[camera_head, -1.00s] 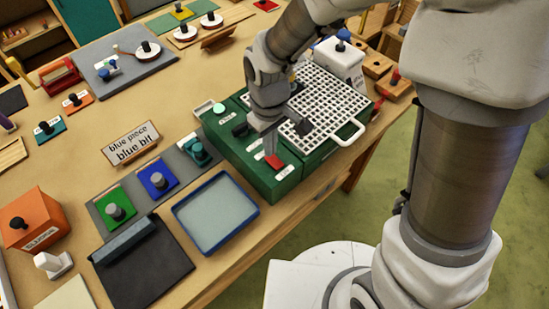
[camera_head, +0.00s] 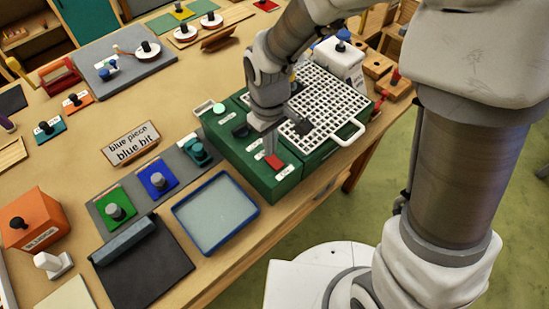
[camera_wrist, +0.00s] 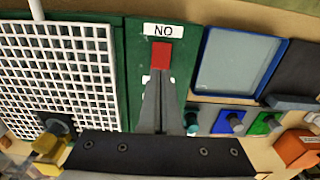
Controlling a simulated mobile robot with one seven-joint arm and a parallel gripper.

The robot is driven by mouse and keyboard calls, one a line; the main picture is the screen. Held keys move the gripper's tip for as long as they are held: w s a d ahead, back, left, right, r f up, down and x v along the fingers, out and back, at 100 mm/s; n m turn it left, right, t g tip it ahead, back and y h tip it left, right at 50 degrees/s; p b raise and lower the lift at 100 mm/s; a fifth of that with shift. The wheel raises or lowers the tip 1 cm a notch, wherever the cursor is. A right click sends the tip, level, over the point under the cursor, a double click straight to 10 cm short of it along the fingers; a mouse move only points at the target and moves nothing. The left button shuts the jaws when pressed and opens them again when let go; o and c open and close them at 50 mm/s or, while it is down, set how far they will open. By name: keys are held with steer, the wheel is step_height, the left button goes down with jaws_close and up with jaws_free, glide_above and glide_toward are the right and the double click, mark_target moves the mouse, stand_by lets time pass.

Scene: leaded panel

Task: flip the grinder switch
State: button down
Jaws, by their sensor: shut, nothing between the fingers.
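The grinder is a green box (camera_head: 232,157) with a white grid on its right part. Its red switch (camera_head: 274,161) sits near the front corner, beside a white label. In the wrist view the red switch (camera_wrist: 160,55) stands just below the label (camera_wrist: 171,30), which reads "NO" in that picture. My gripper (camera_head: 269,150) reaches down to the switch from above. In the wrist view my gripper (camera_wrist: 160,76) is shut and empty, its tips at the near edge of the switch. I cannot tell whether they touch it.
The white grid (camera_head: 322,100) has a white handle on its front side. A blue-rimmed tray (camera_head: 178,213) and blue and green knob blocks lie left of the grinder. A white bottle-like block (camera_head: 340,60) stands behind. The table edge runs close in front.

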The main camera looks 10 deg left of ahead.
steer(key=shift+f+b, duration=0.75)
steer(key=shift+f, duration=0.15)
stand_by(0.5)
steer(key=shift+r+p, duration=2.7)
steer(key=shift+r, duration=0.85)
